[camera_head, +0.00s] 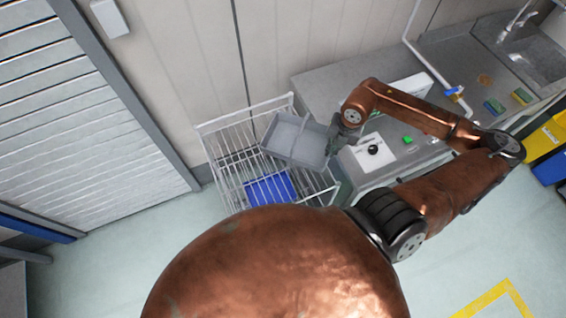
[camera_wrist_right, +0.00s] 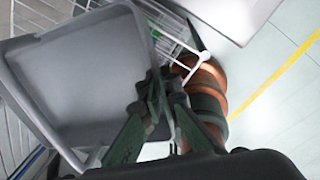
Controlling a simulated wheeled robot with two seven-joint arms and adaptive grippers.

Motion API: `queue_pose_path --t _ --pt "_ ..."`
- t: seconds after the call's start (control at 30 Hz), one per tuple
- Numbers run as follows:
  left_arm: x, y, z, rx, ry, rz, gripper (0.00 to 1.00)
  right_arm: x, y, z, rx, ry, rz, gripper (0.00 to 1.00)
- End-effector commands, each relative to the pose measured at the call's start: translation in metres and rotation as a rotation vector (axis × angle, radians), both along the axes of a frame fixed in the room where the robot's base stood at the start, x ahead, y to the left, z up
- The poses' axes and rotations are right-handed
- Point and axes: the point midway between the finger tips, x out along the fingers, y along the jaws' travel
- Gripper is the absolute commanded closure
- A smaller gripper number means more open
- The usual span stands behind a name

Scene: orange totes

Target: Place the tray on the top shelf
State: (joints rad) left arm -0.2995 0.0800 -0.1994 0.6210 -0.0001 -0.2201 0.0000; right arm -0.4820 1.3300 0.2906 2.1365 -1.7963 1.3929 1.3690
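The grey tray (camera_head: 293,138) is a shallow rectangular tray, tilted in the picture, over the upper level of the white wire rack (camera_head: 228,157). I cannot tell whether it rests on the wires or hangs just above them. My right gripper (camera_head: 333,138) is at the tray's right edge. In the right wrist view the tray (camera_wrist_right: 85,75) fills the left side, its inside looking empty. The fingers of my right gripper (camera_wrist_right: 163,82) are close together on its rim. My left gripper is not in view.
A blue bin (camera_head: 270,189) sits low in the rack. A grey counter (camera_head: 325,88) with a sink (camera_head: 525,55) stands right of the rack, holding a white box with a black knob (camera_head: 373,150). A slatted shutter (camera_head: 75,130) is at left. Pale floor (camera_head: 120,255) is clear at lower left.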

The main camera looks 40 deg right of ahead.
Motion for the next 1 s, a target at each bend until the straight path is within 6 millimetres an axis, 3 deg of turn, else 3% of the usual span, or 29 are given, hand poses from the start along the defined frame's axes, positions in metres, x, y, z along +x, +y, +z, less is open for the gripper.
queue_pose_path --t 0.47,0.6,0.77,1.0 --pt "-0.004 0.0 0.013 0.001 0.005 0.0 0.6 0.045 0.067 -0.029 0.006 -0.007 0.011 1.0" --pt "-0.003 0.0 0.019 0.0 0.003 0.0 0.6 0.056 0.085 -0.058 0.006 -0.002 0.008 1.0" --pt "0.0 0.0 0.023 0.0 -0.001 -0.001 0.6 0.064 0.096 -0.078 0.002 -0.002 0.007 1.0" --pt "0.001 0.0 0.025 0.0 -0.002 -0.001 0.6 0.069 0.105 -0.092 0.002 -0.002 0.008 1.0"
